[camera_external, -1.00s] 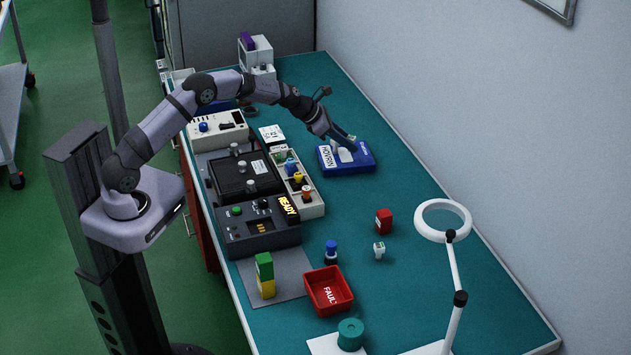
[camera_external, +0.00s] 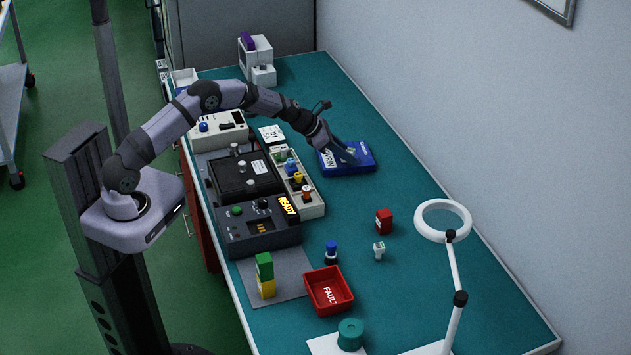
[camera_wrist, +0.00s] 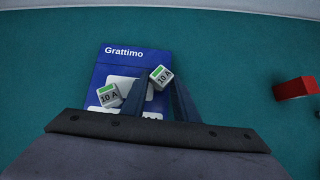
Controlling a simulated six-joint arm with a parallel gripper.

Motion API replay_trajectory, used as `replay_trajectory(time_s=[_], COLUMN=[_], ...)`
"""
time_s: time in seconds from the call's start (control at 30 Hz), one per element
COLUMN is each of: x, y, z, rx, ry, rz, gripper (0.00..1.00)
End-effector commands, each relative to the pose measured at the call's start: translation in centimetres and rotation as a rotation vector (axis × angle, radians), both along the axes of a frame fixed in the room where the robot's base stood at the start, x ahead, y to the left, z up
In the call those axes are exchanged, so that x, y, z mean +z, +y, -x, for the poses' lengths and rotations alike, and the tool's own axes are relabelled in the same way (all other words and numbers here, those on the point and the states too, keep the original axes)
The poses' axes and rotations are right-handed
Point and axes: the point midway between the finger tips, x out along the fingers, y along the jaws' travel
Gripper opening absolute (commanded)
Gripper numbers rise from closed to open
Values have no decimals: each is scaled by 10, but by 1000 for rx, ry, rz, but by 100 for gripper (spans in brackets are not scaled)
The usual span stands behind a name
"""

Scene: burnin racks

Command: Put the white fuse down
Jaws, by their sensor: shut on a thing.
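In the wrist view a white fuse (camera_wrist: 161,77) marked 10 A with a green stripe is between the tips of my gripper (camera_wrist: 162,84), which is shut on it. A second white 10 A fuse (camera_wrist: 109,95) lies on the blue box (camera_wrist: 93,72), left of the fingers. In the external view my gripper (camera_external: 351,156) is over the blue box (camera_external: 357,169), and the fuses are too small to tell apart there. Whether the held fuse touches the box cannot be told.
A red block (camera_external: 384,221), a small white part (camera_external: 379,251) and a blue-topped part (camera_external: 331,251) stand nearer the front. Bare teal table (camera_external: 420,195) lies right of the box.

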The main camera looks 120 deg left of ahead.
Motion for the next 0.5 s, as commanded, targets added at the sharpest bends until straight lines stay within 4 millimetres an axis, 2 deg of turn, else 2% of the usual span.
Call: replay_trajectory(time_s=[0.07, 0.1, 0.13, 0.5], x=[-3, -3, -3, 0], y=[0, 0, 0, 0], z=[0, 0, 0, 0], rx=[0, 0, 0, 0], ry=[0, 0, 0, 0], rz=[0, 0, 0, 0], gripper=[2, 29, 35, 35])
